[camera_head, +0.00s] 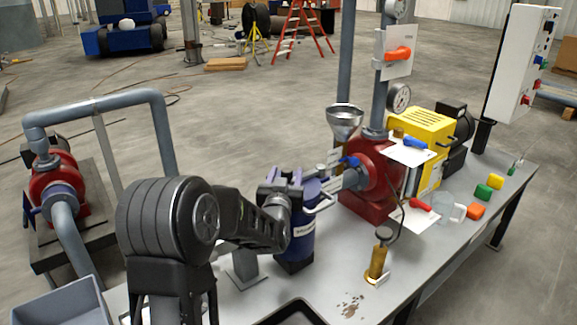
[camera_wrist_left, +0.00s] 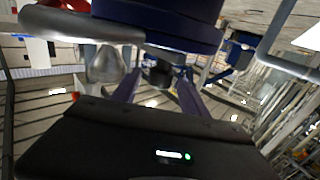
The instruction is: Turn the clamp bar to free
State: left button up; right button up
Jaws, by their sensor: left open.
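A dark blue filter housing (camera_head: 298,245) stands upright on the grey bench, partly hidden by my left arm. A pale grey curved bar (camera_head: 322,204) sticks out from its upper right side and looks like the clamp bar. In the left wrist view, a blue round body (camera_wrist_left: 175,30) fills the top, with a grey rounded bar (camera_wrist_left: 75,24) across it at the left. My left gripper (camera_wrist_left: 158,78) is open, its two fingers pointing toward the blue body. In the head view this gripper (camera_head: 277,190) is at the housing's top left. I cannot tell whether it touches. My right gripper is out of view.
A red pump (camera_head: 372,180) with pipe and gauges stands right behind the housing. A brass hand tool (camera_head: 378,262), a clear jug (camera_head: 444,206) and coloured blocks (camera_head: 476,211) are on the bench (camera_head: 430,250). A dark tray (camera_head: 290,312) lies in front.

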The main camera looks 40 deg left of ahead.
aim_at(288, 168)
pick_arm(q)
jog(key=shift+x, duration=2.35)
jog(key=shift+c, duration=0.3)
grip_shut()
